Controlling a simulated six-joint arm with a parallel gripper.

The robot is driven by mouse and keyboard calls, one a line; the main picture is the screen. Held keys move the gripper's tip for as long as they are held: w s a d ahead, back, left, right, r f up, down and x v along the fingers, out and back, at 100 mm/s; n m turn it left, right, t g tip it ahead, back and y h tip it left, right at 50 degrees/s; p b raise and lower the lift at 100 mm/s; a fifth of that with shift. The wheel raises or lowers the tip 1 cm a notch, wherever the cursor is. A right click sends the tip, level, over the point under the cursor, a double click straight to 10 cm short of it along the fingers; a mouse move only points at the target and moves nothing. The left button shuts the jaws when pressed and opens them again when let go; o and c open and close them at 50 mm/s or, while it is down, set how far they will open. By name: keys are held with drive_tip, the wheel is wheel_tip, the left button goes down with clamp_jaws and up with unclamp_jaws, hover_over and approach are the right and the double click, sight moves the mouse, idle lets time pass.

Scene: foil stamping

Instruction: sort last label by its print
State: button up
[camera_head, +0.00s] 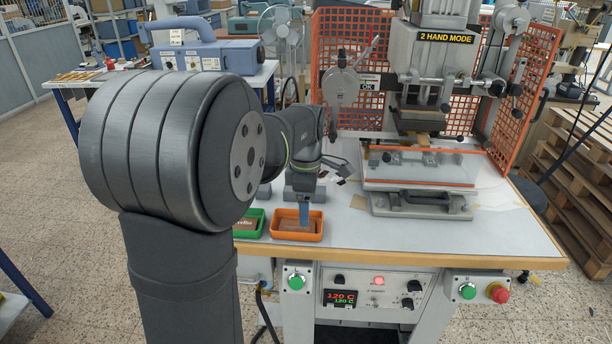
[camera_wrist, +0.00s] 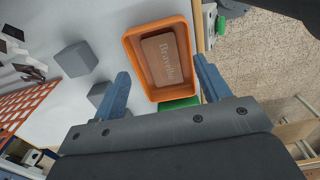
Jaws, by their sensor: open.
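A brown label (camera_wrist: 167,60) with pale script print lies inside the orange tray (camera_head: 322,231), print facing up. The orange tray also fills the centre of the wrist view (camera_wrist: 130,52). A green tray (camera_head: 236,234) stands directly left of it in the head view and holds another brown label (camera_head: 244,222) with pale print. A green corner (camera_wrist: 180,104) shows in the wrist view. My gripper (camera_wrist: 161,66) is open, its blue fingers apart with nothing between them. In the head view my gripper (camera_head: 304,212) is above the orange tray. My arm hides part of the green tray.
The stamping press (camera_head: 420,80) stands at the back right, with an orange mesh guard (camera_head: 345,45) behind it. Grey blocks (camera_wrist: 74,60) and dark pieces (camera_wrist: 30,68) lie left of the trays in the wrist view. The table's front right is clear.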

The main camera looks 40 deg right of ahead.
wheel_tip(320, 180, up, 16)
drive_tip(key=shift+r, duration=0.2)
drive_tip(key=shift+f, duration=0.1)
idle(0.4)
wheel_tip(320, 180, down, 16)
drive_tip(key=shift+f, duration=0.1)
idle(0.7)
drive_tip(key=shift+f, duration=0.1)
